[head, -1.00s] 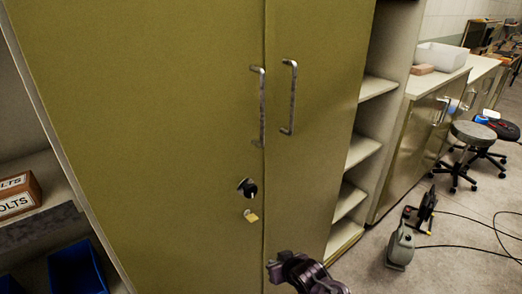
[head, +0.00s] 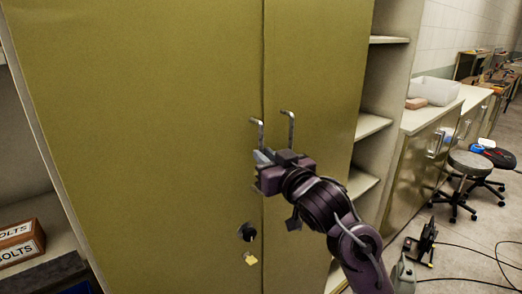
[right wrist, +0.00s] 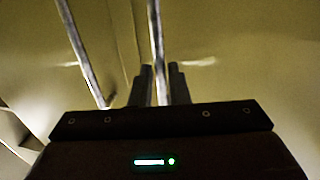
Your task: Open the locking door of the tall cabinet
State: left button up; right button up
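The tall olive-green cabinet has a left door (head: 150,130) and a right door (head: 325,70), both looking closed. The left door's metal handle (head: 257,126) and the right door's handle (head: 291,122) stand side by side at the seam. A black round lock (head: 247,232) with a yellow tag (head: 250,259) is below on the left door. My right gripper (head: 262,158) is at the left door's handle and hides its lower part. In the right wrist view, its fingers (right wrist: 160,86) are close around one handle bar (right wrist: 157,45). My left gripper is out of view.
Open shelves (head: 372,125) stand right of the cabinet, then a low counter (head: 428,120) with a white bin (head: 434,91). A stool (head: 468,165) and cables are on the floor at right. A bolts box (head: 20,243) sits on a shelf at left.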

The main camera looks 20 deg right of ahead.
jog(key=shift+w+a, duration=0.2)
jog(key=shift+w, duration=1)
grip_shut()
jog(key=shift+f, duration=0.1)
